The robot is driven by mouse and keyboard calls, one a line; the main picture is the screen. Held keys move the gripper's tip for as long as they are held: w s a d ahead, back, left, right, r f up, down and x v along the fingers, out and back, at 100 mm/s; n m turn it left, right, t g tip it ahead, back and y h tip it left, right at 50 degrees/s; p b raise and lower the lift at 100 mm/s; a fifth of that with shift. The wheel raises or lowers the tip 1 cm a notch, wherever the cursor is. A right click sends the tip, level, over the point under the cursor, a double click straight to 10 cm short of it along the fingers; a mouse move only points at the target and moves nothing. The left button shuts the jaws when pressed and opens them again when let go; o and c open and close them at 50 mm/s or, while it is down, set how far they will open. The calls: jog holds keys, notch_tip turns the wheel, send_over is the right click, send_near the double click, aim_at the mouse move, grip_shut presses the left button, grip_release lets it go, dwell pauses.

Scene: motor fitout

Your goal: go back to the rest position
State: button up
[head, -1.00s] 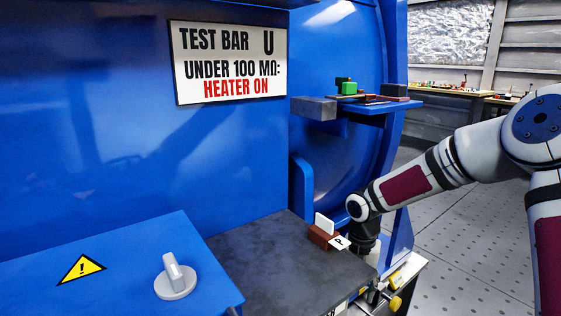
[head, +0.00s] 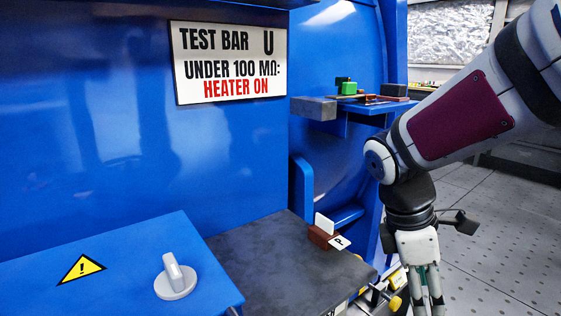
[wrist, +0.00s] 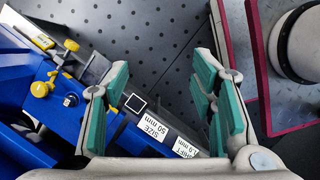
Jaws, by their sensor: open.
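My gripper (wrist: 160,105) is open and empty in the wrist view, its green-padded fingers spread wide apart. It points down over the grey perforated floor and the edge of blue equipment, with labelled plates reading "SIZE 50 mm" and "SHIFT" (wrist: 165,138) showing between and below the fingers. In the head view my gripper (head: 430,290) hangs at the lower right, pointing down, beside the right end of the dark bench top. Its fingertips are cut off by the bottom edge of that view.
A dark bench top (head: 290,262) carries a brown block with white cards (head: 322,232). A blue shelf (head: 365,106) with small parts stands behind. A white knob (head: 174,277) sits on the blue panel at left. Yellow-knobbed fittings (wrist: 40,89) line the blue equipment. Floor at right is open.

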jog(key=s+a+r+m+t+y, duration=0.1)
jog(key=s+a+r+m+y, duration=0.1)
jog(key=s+m, duration=0.75)
jog(key=s+a+r+m+y, duration=0.15)
jog(key=s+m, duration=0.45)
jog(key=s, duration=0.6)
notch_tip(320, 180, up, 36)
jog(key=t+p, duration=0.4)
jog(key=p, duration=3)
jog(key=shift+f+n, duration=0.15)
jog(key=shift+n, duration=0.3)
jog(key=shift+w, duration=0.1)
